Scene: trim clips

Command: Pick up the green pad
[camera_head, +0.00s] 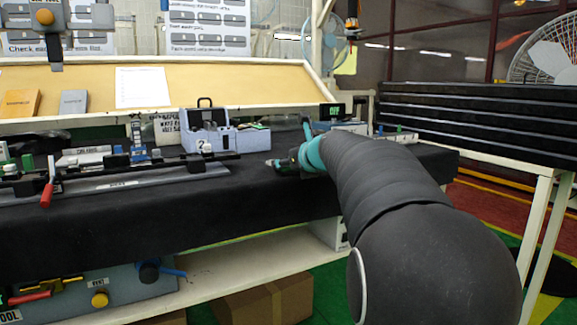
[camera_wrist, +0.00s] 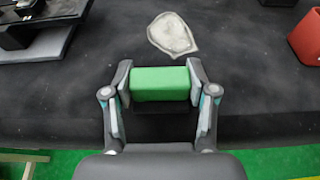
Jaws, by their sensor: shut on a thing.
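The green pad (camera_wrist: 160,84) is a small bright green block, seen in the wrist view between the two fingers of my gripper (camera_wrist: 160,88). The fingers press on its left and right ends. A dark area shows just below the pad, and I cannot tell whether the pad touches the black table (camera_wrist: 250,85). In the head view my gripper (camera_head: 285,163) is low over the right part of the black table (camera_head: 230,205), near its front. The pad cannot be made out there, as my arm and gripper cover that spot.
A pale shield-shaped patch (camera_wrist: 172,35) lies beyond the pad. A red block or bin (camera_wrist: 307,36) is at the right. In the head view a blue-grey box (camera_head: 222,138) stands left of my gripper. A rail with a red handle (camera_head: 47,183) is farther left.

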